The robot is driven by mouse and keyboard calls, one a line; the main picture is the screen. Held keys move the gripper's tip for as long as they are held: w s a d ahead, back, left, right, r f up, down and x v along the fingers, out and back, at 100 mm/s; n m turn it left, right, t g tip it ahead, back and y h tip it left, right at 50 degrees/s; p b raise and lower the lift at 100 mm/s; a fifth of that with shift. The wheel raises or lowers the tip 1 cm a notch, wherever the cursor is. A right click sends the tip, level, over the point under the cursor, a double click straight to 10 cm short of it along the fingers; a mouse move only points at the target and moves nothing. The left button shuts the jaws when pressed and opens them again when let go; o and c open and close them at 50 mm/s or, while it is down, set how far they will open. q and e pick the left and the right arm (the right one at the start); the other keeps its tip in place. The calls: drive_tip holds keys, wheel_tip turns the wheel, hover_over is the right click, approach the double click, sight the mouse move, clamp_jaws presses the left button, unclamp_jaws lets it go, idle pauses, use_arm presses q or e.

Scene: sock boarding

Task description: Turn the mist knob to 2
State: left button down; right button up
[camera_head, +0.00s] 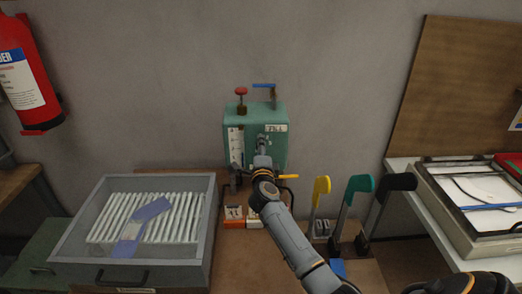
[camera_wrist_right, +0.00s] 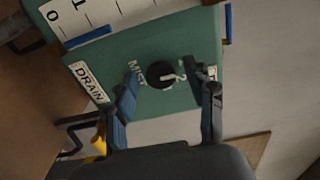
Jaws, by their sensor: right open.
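The mist knob (camera_wrist_right: 160,74) is a round black knob with a white mark, on the front of the green box (camera_head: 277,112). Lettering beside it, partly readable as MIST, shows in the wrist view. My right gripper (camera_wrist_right: 165,82) is open, with one finger on either side of the knob in that view; I cannot tell whether they touch it. In the head view my right gripper (camera_head: 262,147) is in front of the box and hides the knob. The numbers around the knob are not readable. My left gripper is not in view.
A DRAIN label (camera_wrist_right: 88,82) and a white scale (camera_head: 236,147) are on the box. A red knob (camera_head: 241,91) and blue lever (camera_head: 264,86) stand on top. Yellow (camera_head: 321,186), green (camera_head: 360,184) and black (camera_head: 398,183) paddles stand right; a grey tray (camera_head: 75,241) sits left.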

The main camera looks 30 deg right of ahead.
clamp_jaws()
drive_tip(key=shift+m+p, duration=1.4)
drive_tip(key=shift+m, duration=2.9)
unclamp_jaws()
